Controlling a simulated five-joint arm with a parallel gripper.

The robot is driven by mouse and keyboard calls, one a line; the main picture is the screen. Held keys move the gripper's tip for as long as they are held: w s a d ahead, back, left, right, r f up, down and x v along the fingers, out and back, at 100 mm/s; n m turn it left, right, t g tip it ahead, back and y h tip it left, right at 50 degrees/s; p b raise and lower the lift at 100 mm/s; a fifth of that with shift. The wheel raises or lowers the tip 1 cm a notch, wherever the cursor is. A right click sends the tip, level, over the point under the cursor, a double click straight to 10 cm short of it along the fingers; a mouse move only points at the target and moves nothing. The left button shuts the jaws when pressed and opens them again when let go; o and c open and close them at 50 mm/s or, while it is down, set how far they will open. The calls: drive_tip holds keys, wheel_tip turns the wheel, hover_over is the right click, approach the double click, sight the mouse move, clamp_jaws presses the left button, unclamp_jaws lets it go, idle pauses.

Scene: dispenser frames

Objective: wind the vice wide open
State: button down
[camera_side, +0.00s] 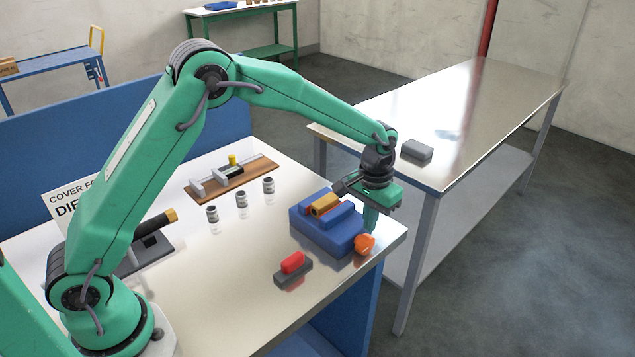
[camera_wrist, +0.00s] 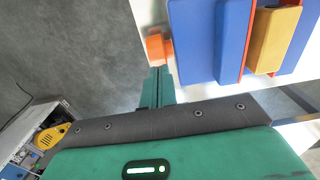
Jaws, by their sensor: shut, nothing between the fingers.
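The blue vice (camera_side: 340,237) stands near the right corner of the bench, with a yellow-orange block (camera_side: 324,205) at its jaws. In the wrist view the vice (camera_wrist: 195,40) shows red-orange strips beside the yellow block (camera_wrist: 272,42). The vice's orange handle (camera_side: 364,245) is at its near right end; the handle (camera_wrist: 155,48) also shows in the wrist view. My gripper (camera_side: 370,230) points down beside the handle, its fingers shut and empty. In the wrist view my fingertips (camera_wrist: 158,70) are close to the handle; I cannot tell whether they touch it.
A red-topped grey block (camera_side: 292,266) lies left of the vice on the bench (camera_side: 225,290). Several small jars (camera_side: 241,205) and a wooden board with a clamp (camera_side: 230,180) stand farther back. A steel table (camera_side: 480,120) with a grey block (camera_side: 416,150) is behind right.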

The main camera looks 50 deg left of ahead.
sight(360, 243)
drive_tip(key=shift+f, duration=0.85)
idle(0.4)
drive_tip(key=shift+s+f, duration=0.1)
drive_tip(key=shift+s, duration=0.35)
idle(0.6)
drive_tip(key=shift+s, duration=0.55)
idle(0.7)
drive_tip(key=shift+r, duration=0.25)
idle(0.5)
drive_tip(key=shift+s+f, duration=0.1)
drive_tip(key=shift+s, duration=0.25)
idle(0.5)
drive_tip(key=shift+r, duration=0.85)
drive_tip(key=shift+w, duration=0.2)
